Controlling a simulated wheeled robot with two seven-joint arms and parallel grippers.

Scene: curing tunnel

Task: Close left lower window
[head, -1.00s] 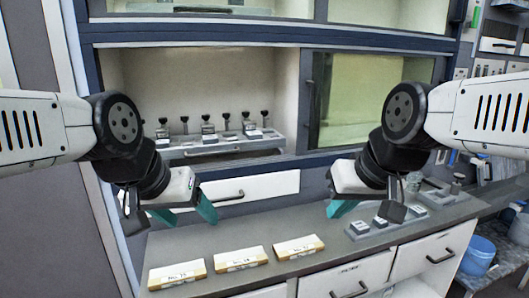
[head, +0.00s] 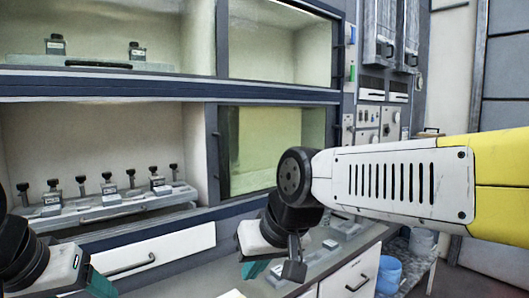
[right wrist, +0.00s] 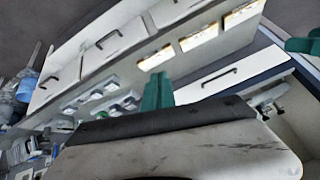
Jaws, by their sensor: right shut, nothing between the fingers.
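The lower left bay (head: 100,135) of the cabinet stands open, with no pane visible across it. A glass pane in a dark frame (head: 265,150) covers the lower right bay; a dark upright handle (head: 214,150) runs along its left side. I cannot tell whether a second pane overlaps it. My right gripper (head: 256,270) is shut and empty, below the glass pane and above the counter; its teal fingers also show in the right wrist view (right wrist: 157,93). My left gripper (head: 98,284) is at the lower left, in front of the drawer, partly cut off.
A rack (head: 120,203) with several black-capped bottles stands inside the open bay. A white drawer front (head: 155,250) lies below it. Grey blocks (head: 345,228) sit on the counter. Labelled boxes (right wrist: 198,36) lie on the counter in the right wrist view. A blue bucket (head: 386,275) stands at the right.

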